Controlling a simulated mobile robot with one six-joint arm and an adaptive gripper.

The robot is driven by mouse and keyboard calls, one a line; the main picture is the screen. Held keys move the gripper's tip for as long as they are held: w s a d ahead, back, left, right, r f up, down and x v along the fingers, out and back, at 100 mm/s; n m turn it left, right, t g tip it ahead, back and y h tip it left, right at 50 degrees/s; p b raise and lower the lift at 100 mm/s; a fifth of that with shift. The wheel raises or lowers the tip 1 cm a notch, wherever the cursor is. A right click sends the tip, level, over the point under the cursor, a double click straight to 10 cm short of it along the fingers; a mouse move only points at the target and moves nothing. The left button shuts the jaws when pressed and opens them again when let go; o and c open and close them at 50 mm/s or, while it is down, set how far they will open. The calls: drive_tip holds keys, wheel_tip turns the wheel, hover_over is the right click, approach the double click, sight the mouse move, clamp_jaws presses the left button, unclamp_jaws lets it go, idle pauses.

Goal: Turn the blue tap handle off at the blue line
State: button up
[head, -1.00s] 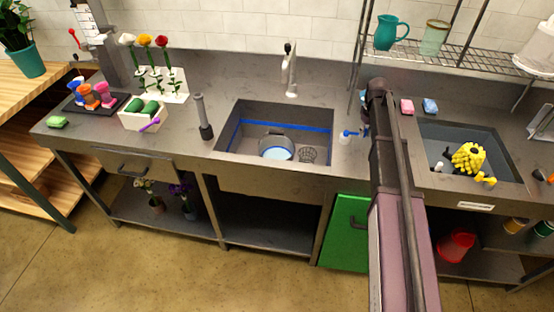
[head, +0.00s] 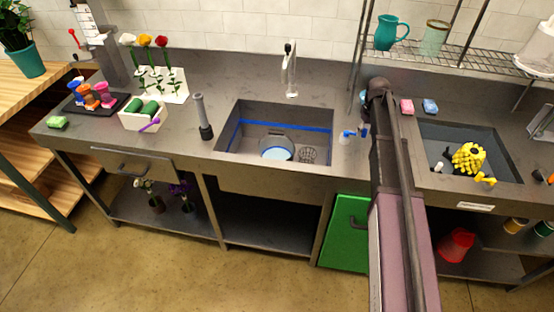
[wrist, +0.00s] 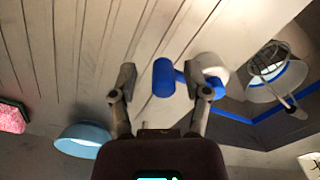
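The blue tap handle (head: 349,133) sits on a white base right of the left sink. In the wrist view the handle (wrist: 164,78) has a thick blue end joined by a blue bar to the white base (wrist: 208,69). My gripper (wrist: 161,88) is open, with its fingers apart and the blue end showing between them; contact cannot be told. My arm hides the gripper in the head view. A blue line (head: 275,125) runs around the inner wall of the left sink (head: 226,139). The faucet (head: 290,70) stands behind it.
A round pot (head: 277,150) with pale blue inside stands in the left sink beside a drain. A wire shelf (head: 450,58) hangs above.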

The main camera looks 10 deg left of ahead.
drive_tip(key=shift+a, duration=0.1)
idle(0.3)
drive_tip(key=shift+r+p, duration=0.45)
wheel_tip(320, 180, up, 7)
drive_tip(key=p, duration=0.6)
drive_tip(key=shift+s+f+p, duration=0.1)
drive_tip(key=shift+f+p, duration=0.1)
drive_tip(key=shift+p, duration=0.1)
drive_tip(key=s+m, duration=0.6)
drive_tip(key=s, duration=2.3)
